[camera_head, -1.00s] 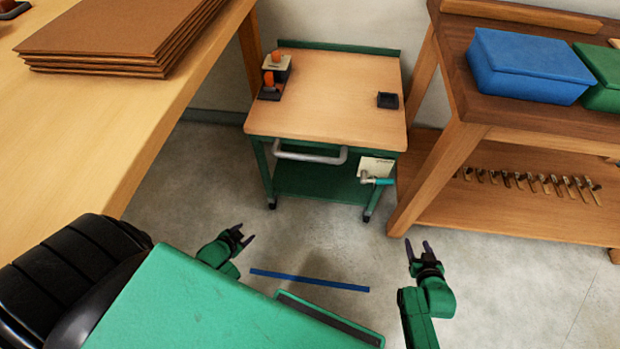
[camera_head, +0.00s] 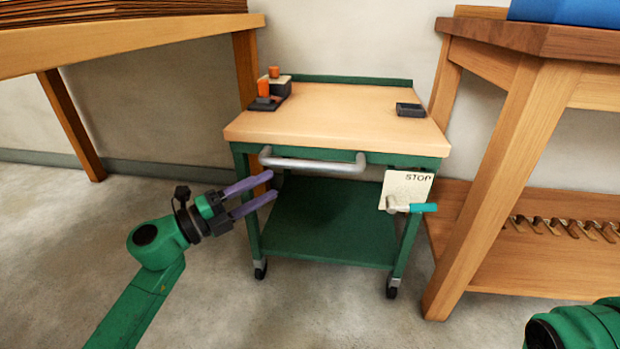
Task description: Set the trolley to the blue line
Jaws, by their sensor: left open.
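The trolley (camera_head: 335,118) stands between two benches, with a wooden top, green frame and small casters. Its grey bar handle (camera_head: 313,162) runs along the front edge. A card reading STOP (camera_head: 405,187) hangs at its front right, with a teal-handled lever (camera_head: 412,207) beside it. My left gripper (camera_head: 270,187) is open and empty, just below and left of the handle's left end, its purple fingers pointing right; I cannot tell if it touches the trolley. Part of my right arm shows at the bottom right, but its gripper is out of view. The blue line is out of view.
An orange-knobbed device (camera_head: 268,92) and a small black block (camera_head: 410,110) sit on the trolley top. A wooden bench (camera_head: 130,45) stands at the left and a darker workbench (camera_head: 505,165) close on the right, with a blue box (camera_head: 565,12). Floor before the trolley is clear.

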